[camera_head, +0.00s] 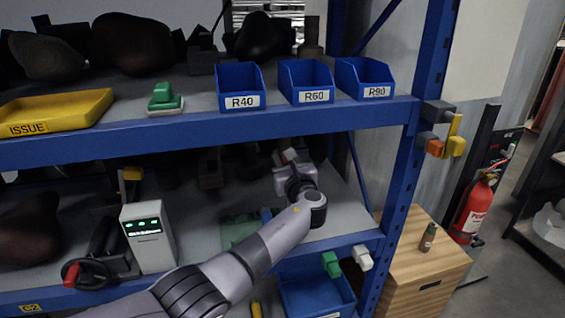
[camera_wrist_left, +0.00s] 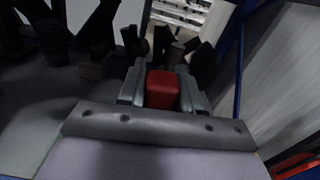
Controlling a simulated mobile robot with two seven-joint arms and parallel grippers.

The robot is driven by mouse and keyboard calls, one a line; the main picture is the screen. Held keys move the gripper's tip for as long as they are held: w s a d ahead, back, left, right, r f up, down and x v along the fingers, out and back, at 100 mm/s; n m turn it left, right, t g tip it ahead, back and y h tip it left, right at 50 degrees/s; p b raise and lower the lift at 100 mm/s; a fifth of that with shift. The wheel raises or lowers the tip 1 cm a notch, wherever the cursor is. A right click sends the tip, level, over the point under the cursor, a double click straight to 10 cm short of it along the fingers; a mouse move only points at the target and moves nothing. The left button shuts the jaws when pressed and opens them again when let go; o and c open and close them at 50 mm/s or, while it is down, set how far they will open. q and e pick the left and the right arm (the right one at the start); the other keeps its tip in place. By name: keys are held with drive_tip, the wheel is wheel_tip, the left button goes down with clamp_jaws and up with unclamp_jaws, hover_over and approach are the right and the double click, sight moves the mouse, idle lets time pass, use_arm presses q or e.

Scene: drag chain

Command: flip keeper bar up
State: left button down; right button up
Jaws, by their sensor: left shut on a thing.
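My left gripper (camera_head: 287,160) reaches over the lower shelf, toward its back right. In the left wrist view its two fingers (camera_wrist_left: 162,90) are shut on a red block (camera_wrist_left: 162,88). Only a small bit of red shows at the gripper in the head view. I cannot tell whether this red block is part of a keeper bar. No part is clearly recognisable as the keeper bar. A yellow bracket (camera_head: 455,136) with an orange block (camera_head: 435,147) is on the right rack post. My right gripper is not in view.
Blue bins R40 (camera_head: 240,87), R60 (camera_head: 306,81) and R90 (camera_head: 364,78) stand on the upper shelf, above my left arm. A white device with a green display (camera_head: 147,235) stands on the lower shelf. A wooden cabinet (camera_head: 420,260) is right of the rack.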

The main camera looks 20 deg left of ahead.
use_arm(q)
drive_tip(key=shift+w+r, duration=0.1)
drive_tip(key=shift+r, duration=0.1)
drive_tip(key=c, duration=1.1)
unclamp_jaws()
drive_tip(key=shift+o, duration=1.3)
drive_tip(key=shift+w+d+f, duration=0.1)
drive_tip(key=shift+d+f, duration=0.05)
drive_tip(key=shift+s, duration=0.2)
drive_tip(key=shift+s+d, duration=0.15)
drive_tip(key=p+v, duration=0.1)
drive_tip(key=v, duration=0.5)
drive_tip(key=shift+s+p, duration=0.2)
drive_tip(key=shift+p, duration=0.1)
drive_tip(key=shift+d, duration=0.1)
